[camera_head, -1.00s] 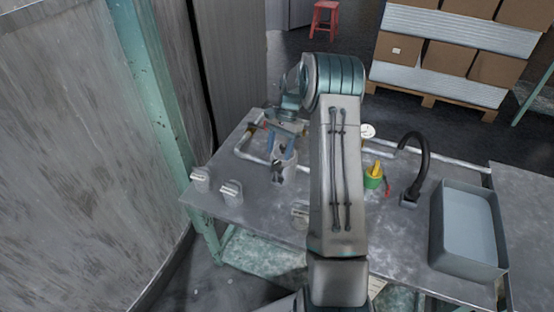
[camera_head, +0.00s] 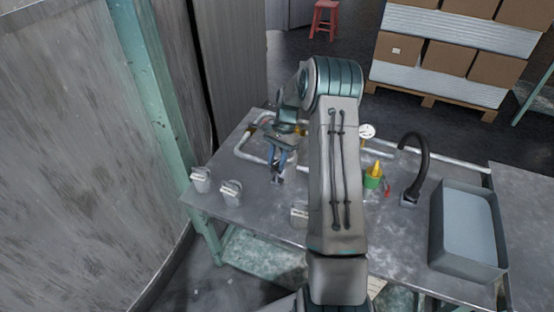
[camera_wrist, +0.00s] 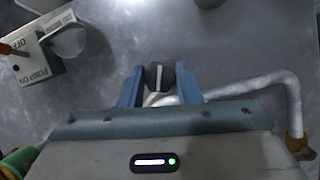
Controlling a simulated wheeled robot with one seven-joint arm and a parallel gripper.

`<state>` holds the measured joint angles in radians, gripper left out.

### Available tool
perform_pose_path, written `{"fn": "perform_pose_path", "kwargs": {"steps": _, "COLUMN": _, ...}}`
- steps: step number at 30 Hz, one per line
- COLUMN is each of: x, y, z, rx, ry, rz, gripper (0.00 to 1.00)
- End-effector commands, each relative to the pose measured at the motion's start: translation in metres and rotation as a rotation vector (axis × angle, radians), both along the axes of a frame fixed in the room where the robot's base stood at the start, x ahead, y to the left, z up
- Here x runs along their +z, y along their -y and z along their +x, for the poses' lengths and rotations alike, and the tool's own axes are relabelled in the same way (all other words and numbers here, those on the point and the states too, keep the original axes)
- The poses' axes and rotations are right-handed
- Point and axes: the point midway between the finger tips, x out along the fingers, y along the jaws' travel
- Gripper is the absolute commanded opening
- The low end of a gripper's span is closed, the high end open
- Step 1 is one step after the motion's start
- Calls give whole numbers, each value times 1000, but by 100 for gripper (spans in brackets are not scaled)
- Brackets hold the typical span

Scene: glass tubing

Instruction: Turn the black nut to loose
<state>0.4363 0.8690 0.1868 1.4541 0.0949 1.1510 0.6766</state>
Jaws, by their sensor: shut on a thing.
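The black nut (camera_wrist: 160,76) is dark with a white mark on its face, and it sits between the two blue fingers of my gripper (camera_wrist: 159,86) in the wrist view. The fingers press on it from both sides. In the head view my gripper (camera_head: 279,166) points down over the left part of the table; the nut there is small and mostly hidden by the fingers.
A box marked POWER ON and OFF (camera_wrist: 32,67) stands at upper left in the wrist view.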

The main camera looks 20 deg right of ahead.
Motion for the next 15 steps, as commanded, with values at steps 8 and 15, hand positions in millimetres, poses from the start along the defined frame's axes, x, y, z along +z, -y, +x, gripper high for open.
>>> {"fn": "perform_pose_path", "kwargs": {"steps": 8, "x": 0, "y": -1, "z": 0, "rx": 91, "ry": -1, "rz": 0, "gripper": 7}}
{"fn": "perform_pose_path", "kwargs": {"steps": 15, "x": 1, "y": -1, "z": 1, "rx": 266, "ry": -1, "rz": -2, "gripper": 7}}
